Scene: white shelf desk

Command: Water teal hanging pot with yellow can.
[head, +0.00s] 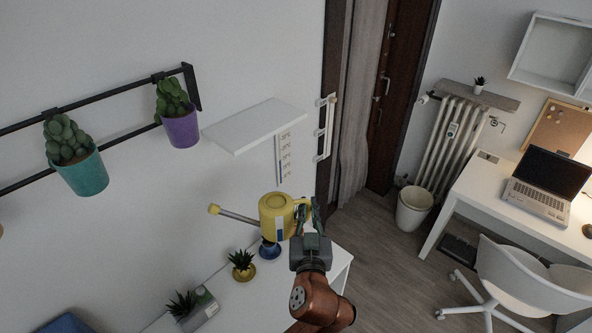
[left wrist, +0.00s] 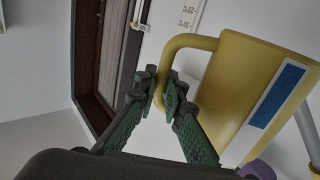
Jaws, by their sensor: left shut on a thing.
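The teal pot (head: 86,176) with a green plant hangs from a black wall rail at the left of the head view. The yellow can (head: 273,217) is held up above the white desk, its long grey spout pointing left towards the wall side. It also fills the right of the left wrist view (left wrist: 228,95). My left gripper (head: 305,212) is shut on the can's handle, to the right of the can's body; its green fingers (left wrist: 165,105) close around the handle in the left wrist view. The can is well to the right of and below the teal pot. My right gripper is not in view.
A purple pot (head: 181,129) hangs on the rail (head: 105,94) right of the teal pot. A white wall shelf (head: 254,124) juts out above the can.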

